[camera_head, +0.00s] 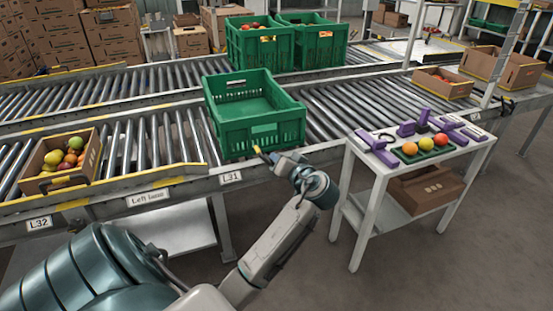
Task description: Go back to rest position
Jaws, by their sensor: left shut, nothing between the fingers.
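My left gripper (258,150) is at the end of my grey arm, just in front of the empty green crate (262,132) on the near roller conveyor. Its small yellow-tipped fingers are shut with nothing between them. Whether it touches the crate's front wall I cannot tell. My right gripper is not in view.
Full green crates (250,52) stand on the far conveyor. Floor between the conveyor and table is clear.

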